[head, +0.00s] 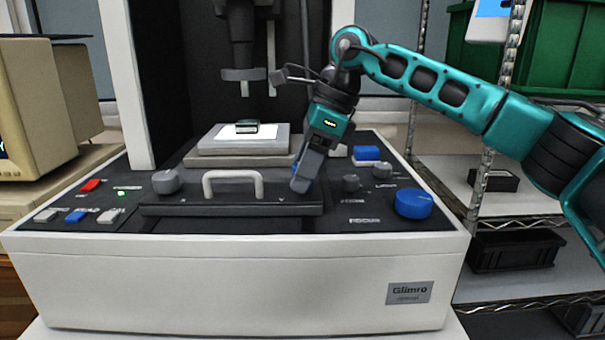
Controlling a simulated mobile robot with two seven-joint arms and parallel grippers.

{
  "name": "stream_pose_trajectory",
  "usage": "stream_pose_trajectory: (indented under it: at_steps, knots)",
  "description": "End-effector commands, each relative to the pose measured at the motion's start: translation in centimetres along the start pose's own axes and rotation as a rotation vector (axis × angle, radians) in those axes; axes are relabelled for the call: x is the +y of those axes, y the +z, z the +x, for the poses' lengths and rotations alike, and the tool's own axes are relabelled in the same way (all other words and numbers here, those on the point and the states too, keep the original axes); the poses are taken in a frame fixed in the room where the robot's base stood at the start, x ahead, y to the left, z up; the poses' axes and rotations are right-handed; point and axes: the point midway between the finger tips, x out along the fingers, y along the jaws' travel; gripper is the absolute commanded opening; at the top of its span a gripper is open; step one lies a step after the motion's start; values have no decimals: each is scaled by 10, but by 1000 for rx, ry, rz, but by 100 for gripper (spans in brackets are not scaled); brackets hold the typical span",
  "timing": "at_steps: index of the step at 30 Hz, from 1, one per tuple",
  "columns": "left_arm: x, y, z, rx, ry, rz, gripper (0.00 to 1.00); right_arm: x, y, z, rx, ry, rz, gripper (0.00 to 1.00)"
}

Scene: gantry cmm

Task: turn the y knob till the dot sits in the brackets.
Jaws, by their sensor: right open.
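My right gripper (305,178) points down over the machine's dark control deck, just right of the white handle. Its jaws are open; a bit of blue shows behind the fingers, and I cannot tell what it belongs to. A grey knob (166,181) stands left of the handle. Smaller grey knobs (351,183) and a big blue knob (413,203) stand right of the gripper. I cannot read which knob is marked Y; it may be hidden behind the gripper. The dot and brackets do not show. My left gripper is out of view.
A stage (243,147) with a small dark part (247,127) lies under the hanging probe (242,75), behind the gripper. A white handle (233,184) rises from the deck. Red, white and blue buttons (75,216) sit at left. A beige monitor (48,95) stands far left, wire shelves right.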

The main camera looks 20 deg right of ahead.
Motion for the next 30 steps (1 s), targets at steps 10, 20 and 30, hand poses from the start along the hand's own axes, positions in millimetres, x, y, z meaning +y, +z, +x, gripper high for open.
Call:
stream_pose_trajectory:
  at_steps: [10,20,30]
  knots:
    - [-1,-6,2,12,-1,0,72,0,0,4,-1,0,-1,61]
    - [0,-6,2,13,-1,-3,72,0,0,4,-1,0,-1,30]
    - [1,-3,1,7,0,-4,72,0,0,4,-1,0,0,5]
